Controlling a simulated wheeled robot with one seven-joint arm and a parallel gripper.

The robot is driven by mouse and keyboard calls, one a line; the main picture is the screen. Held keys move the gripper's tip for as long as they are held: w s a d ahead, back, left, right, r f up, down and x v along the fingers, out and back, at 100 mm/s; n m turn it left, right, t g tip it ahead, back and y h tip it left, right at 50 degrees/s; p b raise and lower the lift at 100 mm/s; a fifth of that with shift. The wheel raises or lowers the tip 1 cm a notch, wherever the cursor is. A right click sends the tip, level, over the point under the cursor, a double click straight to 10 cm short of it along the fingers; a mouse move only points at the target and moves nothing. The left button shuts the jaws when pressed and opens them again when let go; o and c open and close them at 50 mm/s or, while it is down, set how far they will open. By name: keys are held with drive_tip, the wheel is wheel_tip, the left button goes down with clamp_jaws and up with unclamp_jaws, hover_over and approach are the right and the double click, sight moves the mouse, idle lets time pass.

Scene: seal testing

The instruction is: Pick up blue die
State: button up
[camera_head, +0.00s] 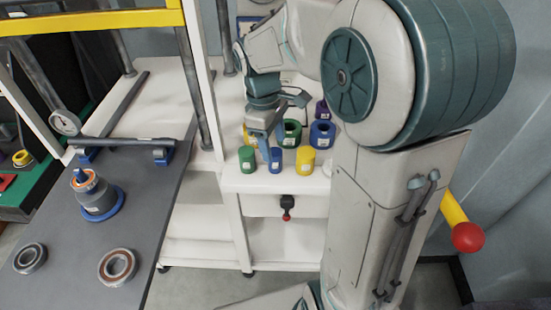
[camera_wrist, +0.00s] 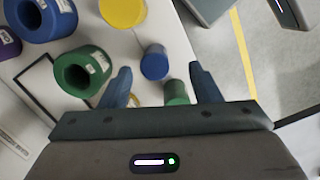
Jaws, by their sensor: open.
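The blue die (camera_head: 275,160) is a small solid blue cylinder. It stands upright near the front edge of the white table, between a green die (camera_head: 247,159) and a yellow die (camera_head: 305,161). In the wrist view the blue die (camera_wrist: 154,62) appears just beyond the fingertips, between their lines. My gripper (camera_head: 266,146) is open, pointing down above the table close to the blue die. In the wrist view my gripper (camera_wrist: 160,70) has its two fingers apart, with the green die (camera_wrist: 176,92) also showing between them. Nothing is held.
Behind stand a green ring (camera_head: 291,133), a blue ring (camera_head: 322,134), a purple piece (camera_head: 322,110) and a partly hidden yellow piece (camera_head: 248,136). A dark grey bench (camera_head: 150,200) with bearings is at left. A red-knobbed lever (camera_head: 287,208) hangs below the table edge.

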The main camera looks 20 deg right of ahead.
sight(273, 151)
drive_tip(key=shift+w+d+f, duration=0.1)
drive_tip(key=shift+d+f, duration=0.1)
drive_tip(key=shift+f, duration=1.5)
drive_tip(key=shift+w+d+f, duration=0.1)
drive_tip(key=shift+d+f, duration=0.05)
drive_tip(key=shift+f, duration=1.55)
drive_tip(key=c, duration=1.2)
